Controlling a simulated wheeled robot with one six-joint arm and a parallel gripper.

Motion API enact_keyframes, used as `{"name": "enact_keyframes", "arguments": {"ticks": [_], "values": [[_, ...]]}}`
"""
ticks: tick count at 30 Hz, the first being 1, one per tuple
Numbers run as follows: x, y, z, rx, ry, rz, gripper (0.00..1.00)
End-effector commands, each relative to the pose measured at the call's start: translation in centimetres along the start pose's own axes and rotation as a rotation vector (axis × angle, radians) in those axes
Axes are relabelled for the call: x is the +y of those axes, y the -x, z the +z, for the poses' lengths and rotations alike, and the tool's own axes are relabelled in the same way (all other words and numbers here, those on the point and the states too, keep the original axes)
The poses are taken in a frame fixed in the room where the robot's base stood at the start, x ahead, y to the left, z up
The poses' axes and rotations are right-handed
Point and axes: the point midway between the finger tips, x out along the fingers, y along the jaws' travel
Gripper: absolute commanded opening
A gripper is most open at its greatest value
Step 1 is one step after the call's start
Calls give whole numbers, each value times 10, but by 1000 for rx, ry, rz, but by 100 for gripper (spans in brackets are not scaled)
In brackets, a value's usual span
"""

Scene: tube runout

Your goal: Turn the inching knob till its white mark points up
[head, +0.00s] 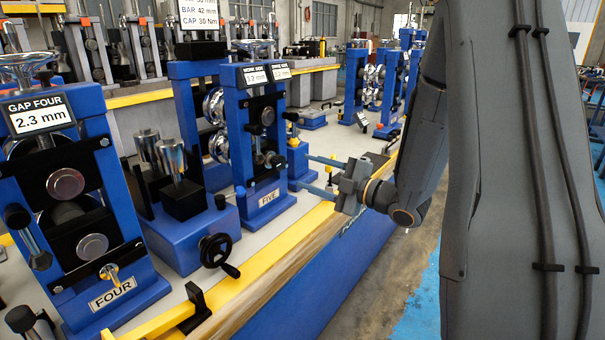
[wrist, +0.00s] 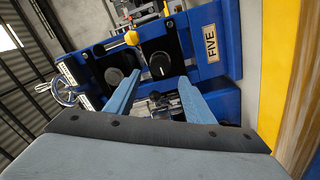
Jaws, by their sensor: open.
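The inching knob (wrist: 160,65) is a dark round knob on the front of stand FIVE. In the wrist view it has a small white mark on its face; the exact direction of the mark is too small to tell. My gripper (wrist: 160,80) is open and empty, with its two blue-grey fingers spread and the knob seen between and beyond their tips. In the head view my gripper (head: 306,173) reaches in from the right, in front of stand FIVE (head: 233,132). No contact with the knob shows.
Another dark round end (wrist: 113,77) sits beside the knob. A yellow-tipped part (wrist: 132,38) stands near it. In the head view, stand FOUR (head: 40,180) and a black handwheel (head: 216,251) are at left. A yellow bench edge (head: 260,265) runs along the front.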

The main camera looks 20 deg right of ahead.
Motion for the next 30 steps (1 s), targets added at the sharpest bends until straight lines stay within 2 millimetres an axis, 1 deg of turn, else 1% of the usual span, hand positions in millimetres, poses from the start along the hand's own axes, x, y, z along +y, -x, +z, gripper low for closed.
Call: {"name": "enact_keyframes", "arguments": {"ticks": [5,22,30], "values": [[-1,-15,-1,2,0,-2,49],[-1,-78,0,1,-1,-1,49],[0,-78,-1,-2,-2,-1,49]]}}
